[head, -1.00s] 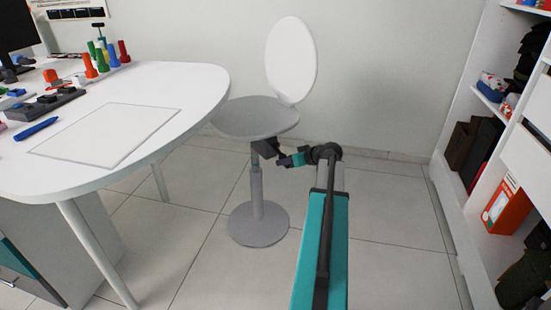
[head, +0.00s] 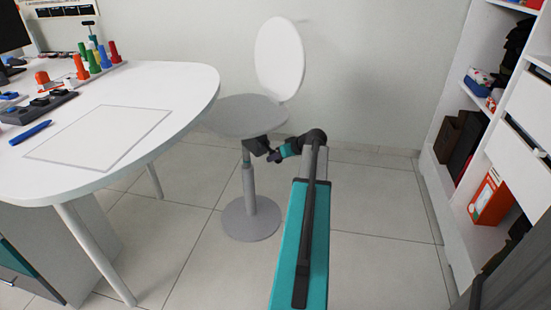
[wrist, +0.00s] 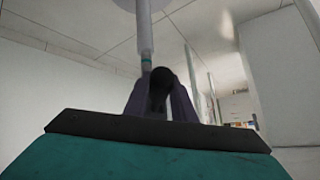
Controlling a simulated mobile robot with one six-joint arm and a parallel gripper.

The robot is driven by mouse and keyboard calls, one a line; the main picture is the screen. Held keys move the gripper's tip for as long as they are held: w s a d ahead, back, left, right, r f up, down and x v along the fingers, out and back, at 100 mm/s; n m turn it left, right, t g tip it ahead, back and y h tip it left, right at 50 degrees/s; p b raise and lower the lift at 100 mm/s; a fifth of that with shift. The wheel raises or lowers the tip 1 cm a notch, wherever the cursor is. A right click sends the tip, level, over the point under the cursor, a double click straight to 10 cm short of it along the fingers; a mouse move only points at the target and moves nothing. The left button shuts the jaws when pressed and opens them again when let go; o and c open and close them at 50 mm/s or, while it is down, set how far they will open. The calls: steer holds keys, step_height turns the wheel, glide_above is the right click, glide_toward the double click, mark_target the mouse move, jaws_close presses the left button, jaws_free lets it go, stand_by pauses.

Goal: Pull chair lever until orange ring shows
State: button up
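The chair (head: 245,112) has a grey seat, a white oval back and a grey column (head: 248,190) on a round base (head: 250,222). A teal band shows high on the column; it also shows in the wrist view as a teal ring (wrist: 146,62). No orange ring can be made out. My gripper (head: 270,154) is under the seat, just right of the column. In the wrist view its fingers (wrist: 160,92) lie either side of a dark rounded piece, which looks like the chair lever (wrist: 158,88). They appear closed on it. The lever is mostly hidden.
A white desk (head: 190,85) with several coloured pieces and a blue pen (head: 30,132) stands at left. A white shelf unit (head: 455,190) stands at right, with a binder (head: 489,198) low in it. Tiled floor around the chair is clear.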

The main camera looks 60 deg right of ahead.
steer(key=o, duration=0.4)
steer(key=shift+d+f, duration=0.1)
steer(key=shift+o, duration=0.2)
steer(key=shift+s, duration=0.1)
steer(key=p+v, duration=0.1)
steer(key=v, duration=1.3)
steer(key=shift+p, duration=0.35)
